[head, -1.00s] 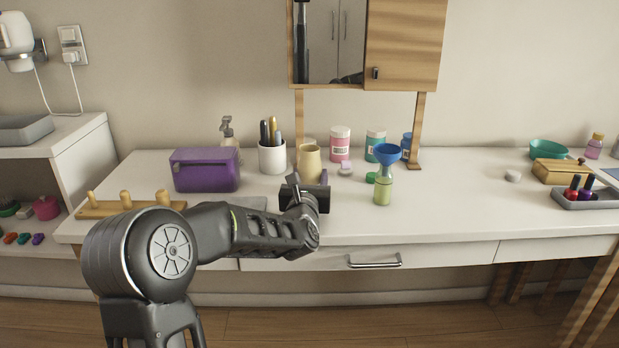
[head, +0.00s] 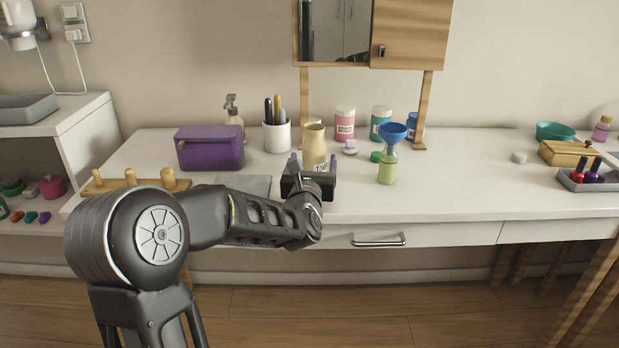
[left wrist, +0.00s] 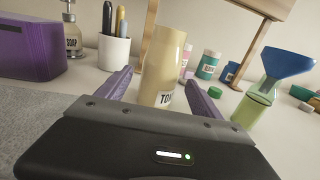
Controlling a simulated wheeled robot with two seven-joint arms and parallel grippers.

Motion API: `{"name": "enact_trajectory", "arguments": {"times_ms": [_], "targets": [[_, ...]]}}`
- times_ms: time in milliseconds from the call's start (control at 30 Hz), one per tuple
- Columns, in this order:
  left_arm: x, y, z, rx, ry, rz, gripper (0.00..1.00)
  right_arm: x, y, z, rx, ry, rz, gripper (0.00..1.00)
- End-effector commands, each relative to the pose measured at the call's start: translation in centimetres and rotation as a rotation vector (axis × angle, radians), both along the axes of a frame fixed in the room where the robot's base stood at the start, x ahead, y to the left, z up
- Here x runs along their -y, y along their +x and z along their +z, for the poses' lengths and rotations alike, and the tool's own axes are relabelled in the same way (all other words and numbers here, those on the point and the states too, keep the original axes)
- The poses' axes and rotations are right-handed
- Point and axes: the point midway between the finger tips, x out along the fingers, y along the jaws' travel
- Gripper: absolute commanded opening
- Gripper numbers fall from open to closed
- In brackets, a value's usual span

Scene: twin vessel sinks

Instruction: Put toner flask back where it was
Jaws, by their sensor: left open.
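The flask's base is partly hidden by the gripper. My right gripper is not in view.
A green bottle with a blue funnel (head: 391,135) stands close right of the flask. Behind are a white cup of pens (head: 277,138), a pink jar (head: 344,122) and a teal jar (head: 380,122). A purple box (head: 209,148) is left.

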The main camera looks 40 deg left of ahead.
Motion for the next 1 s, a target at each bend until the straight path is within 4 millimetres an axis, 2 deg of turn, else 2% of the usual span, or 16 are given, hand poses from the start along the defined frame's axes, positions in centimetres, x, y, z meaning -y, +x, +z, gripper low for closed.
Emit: {"name": "enact_trajectory", "arguments": {"times_ms": [200,400,567,1000], "targets": [[2.4,-4.1,0.1,0.001,0.002,0.0,0.76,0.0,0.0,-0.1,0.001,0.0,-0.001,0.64],[3.9,-6.6,0.1,0.001,0.002,0.0,0.76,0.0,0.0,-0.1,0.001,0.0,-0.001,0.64],[4.3,-7.3,0.0,0.001,0.001,0.001,0.76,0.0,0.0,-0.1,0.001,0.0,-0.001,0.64],[4.3,-7.2,0.0,0.0,0.0,0.001,0.76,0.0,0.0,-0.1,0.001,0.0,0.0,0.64]]}}
